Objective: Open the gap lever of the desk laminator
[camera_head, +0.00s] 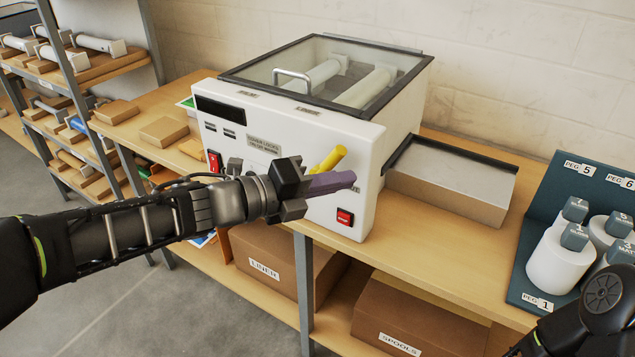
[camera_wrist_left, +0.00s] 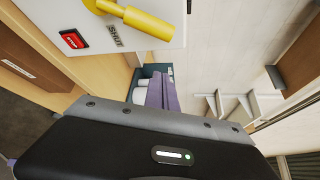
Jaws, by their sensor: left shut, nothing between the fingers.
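The desk laminator (camera_head: 290,131) is a white box with a clear framed lid on the bench. Its yellow gap lever (camera_head: 331,158) sticks out of the front panel and points up and to the right in the head view. In the left wrist view the yellow lever (camera_wrist_left: 140,21) shows at the top, beside a label that seems to read SHUT. My left gripper (camera_head: 345,180) is shut and empty, its purple fingers just below and in front of the lever. In the wrist view the fingers are apart from the lever. My right gripper is out of view; only part of that arm shows.
A red switch (camera_head: 345,217) sits low on the panel, another (camera_head: 214,160) at its left. A grey-topped tray (camera_head: 452,180) adjoins the laminator's right side. A dark peg board (camera_head: 540,215) with white rolls stands farther right. Boxes (camera_head: 282,262) fill the shelf below.

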